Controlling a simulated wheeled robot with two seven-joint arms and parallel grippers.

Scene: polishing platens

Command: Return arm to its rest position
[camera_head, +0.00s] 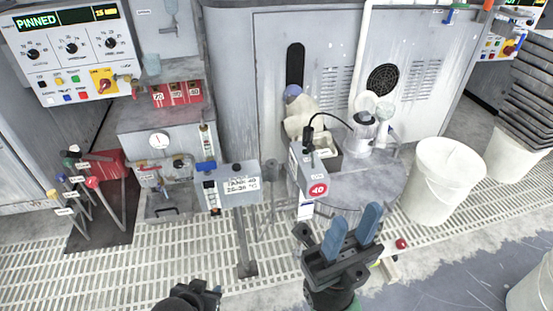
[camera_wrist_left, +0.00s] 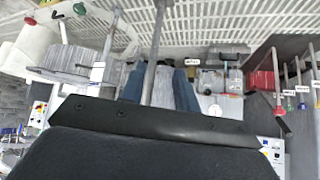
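My right gripper (camera_head: 355,222) is at the lower middle of the head view, its two blue fingers apart and nothing seen between them. My left gripper shows in the head view only as a dark part at the bottom edge, fingers hidden. In the left wrist view the left gripper (camera_wrist_left: 160,88) has its blue fingers apart. A grey post (camera_wrist_left: 154,50) passes through the gap in that picture; I cannot tell how far it is from the fingers.
A sign box (camera_head: 238,186) stands on a post over the grated floor (camera_head: 150,265). A grey box with a red 40 label (camera_head: 309,180) is just beyond my right gripper. A white bucket (camera_head: 441,180) stands to the right. Levers (camera_head: 85,190) and a control panel (camera_head: 72,50) are at left.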

